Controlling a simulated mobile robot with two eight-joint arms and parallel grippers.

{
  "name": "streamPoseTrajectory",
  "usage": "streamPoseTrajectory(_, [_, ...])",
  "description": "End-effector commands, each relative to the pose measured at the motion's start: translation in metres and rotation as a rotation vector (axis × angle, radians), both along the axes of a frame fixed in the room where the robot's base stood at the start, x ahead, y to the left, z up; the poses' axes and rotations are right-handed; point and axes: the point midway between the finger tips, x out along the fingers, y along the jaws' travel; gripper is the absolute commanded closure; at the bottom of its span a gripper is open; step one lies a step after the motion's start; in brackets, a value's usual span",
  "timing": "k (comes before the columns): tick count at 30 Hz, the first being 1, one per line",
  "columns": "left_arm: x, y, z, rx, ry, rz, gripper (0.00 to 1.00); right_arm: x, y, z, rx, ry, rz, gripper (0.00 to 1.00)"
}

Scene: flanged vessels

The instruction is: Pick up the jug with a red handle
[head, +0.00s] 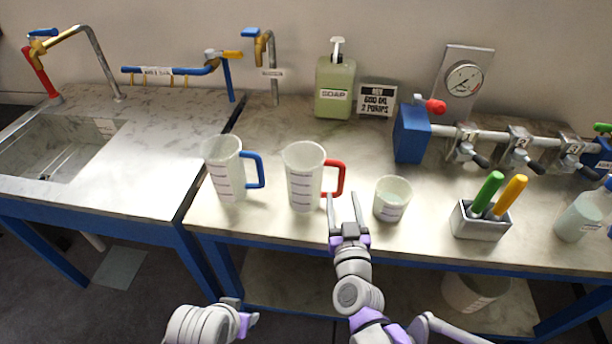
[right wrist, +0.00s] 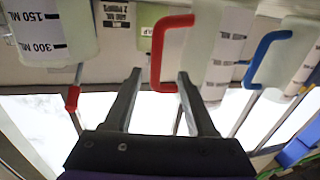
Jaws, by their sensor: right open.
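The jug with a red handle (head: 303,180) stands upright on the counter, pale with measuring marks. Its red handle (head: 340,178) points right. My right gripper (head: 343,198) is open and empty, with its fingertips just in front of and below the handle in the head view. In the right wrist view, the red handle (right wrist: 158,55) appears between the two open fingers (right wrist: 160,75), near their tips; I cannot tell whether they touch. The jug body (right wrist: 222,45) shows to its right. Part of my left arm shows at the bottom of the head view; its jaws are unclear.
A blue-handled jug (head: 226,172) stands to the left and a small marked beaker (head: 391,203) close to the right. A metal holder (head: 478,223) with green and yellow handles, a soap bottle (head: 334,88) and a valve pipe (head: 440,128) are farther off. A sink (head: 60,140) is at left.

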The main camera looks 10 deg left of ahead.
Motion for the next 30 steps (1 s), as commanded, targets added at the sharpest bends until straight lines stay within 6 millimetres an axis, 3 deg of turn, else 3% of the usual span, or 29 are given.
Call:
streamPoseTrajectory(8, [0.0,0.0,0.002,0.0,-0.001,0.0,0.5,0.025,0.003,0.001,0.0,0.0,-0.001,0.44])
streamPoseTrajectory(16, [0.001,0.0,0.004,0.0,-0.001,0.0,0.5,0.063,0.006,0.004,0.0,0.001,0.0,0.44])
streamPoseTrajectory(25, [0.001,0.0,0.004,0.0,-0.001,0.0,0.5,0.068,0.007,0.003,0.0,0.002,0.0,0.44])
streamPoseTrajectory(30, [0.001,0.0,0.004,0.0,-0.001,0.0,0.5,0.068,0.007,0.003,0.0,0.002,0.001,0.72])
